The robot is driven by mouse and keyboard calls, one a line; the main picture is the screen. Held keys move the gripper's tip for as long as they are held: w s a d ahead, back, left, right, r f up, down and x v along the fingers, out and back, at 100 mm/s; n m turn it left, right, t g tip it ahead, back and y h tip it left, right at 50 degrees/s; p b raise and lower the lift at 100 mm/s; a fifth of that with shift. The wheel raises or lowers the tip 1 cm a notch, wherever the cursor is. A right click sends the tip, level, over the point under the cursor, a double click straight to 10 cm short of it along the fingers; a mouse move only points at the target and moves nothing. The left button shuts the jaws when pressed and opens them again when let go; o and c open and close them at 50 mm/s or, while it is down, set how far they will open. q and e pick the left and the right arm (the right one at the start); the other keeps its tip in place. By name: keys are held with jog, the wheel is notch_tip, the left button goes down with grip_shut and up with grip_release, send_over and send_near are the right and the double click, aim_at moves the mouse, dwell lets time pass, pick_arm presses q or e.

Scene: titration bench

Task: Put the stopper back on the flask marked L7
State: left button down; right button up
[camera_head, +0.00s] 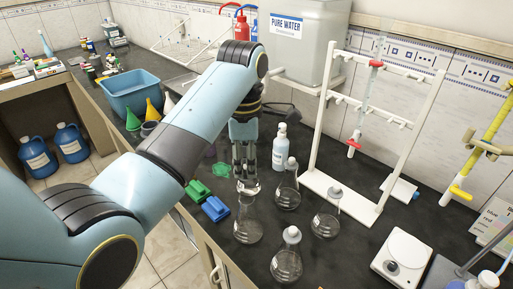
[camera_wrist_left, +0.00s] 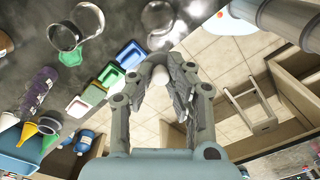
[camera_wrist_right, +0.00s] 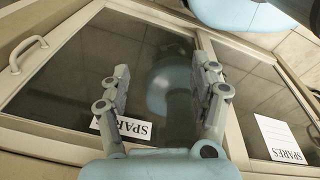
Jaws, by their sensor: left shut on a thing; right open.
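My left gripper (camera_head: 246,185) is shut on a pale stopper, which shows between its fingertips in the left wrist view (camera_wrist_left: 160,74). In the head view the fingers point down right above the mouth of a clear flask (camera_head: 248,226). Other clear flasks (camera_head: 287,265), (camera_head: 326,222), (camera_head: 288,195) stand close by with grey stoppers on. I cannot read the mark L7 on any flask. My right gripper (camera_wrist_right: 165,80) is open and empty, facing a cabinet door.
A white burette stand (camera_head: 345,199) and a white bottle (camera_head: 280,152) stand behind the flasks. A white device (camera_head: 402,257) is at right. A blue tub (camera_head: 130,95) stands at left.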

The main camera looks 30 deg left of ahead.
pick_arm(q)
jog(key=shift+w+f, duration=0.15)
jog(key=shift+f, duration=0.05)
jog(key=f, duration=0.2)
jog(key=shift+s+f, duration=0.3)
jog(key=shift+f, duration=0.05)
jog(key=shift+w+f+b, duration=0.1)
jog(key=shift+f+b, duration=0.3)
jog(key=shift+f, duration=1.1)
pick_arm(e)
jog(key=shift+s+a+f, duration=0.1)
jog(key=shift+s+f, duration=0.15)
jog(key=shift+s, duration=0.45)
jog(key=shift+s+a+f, duration=0.1)
jog(key=shift+s+f, duration=0.1)
jog(key=shift+s, duration=0.45)
pick_arm(q)
jog(key=shift+p, duration=0.4)
pick_arm(e)
jog(key=shift+w+d+r, duration=0.1)
jog(key=shift+w+r, duration=0.05)
jog(key=shift+r, duration=0.25)
pick_arm(q)
jog(key=shift+f, duration=0.25)
jog(key=c, duration=0.7)
grip_release()
jog(key=shift+c, duration=0.2)
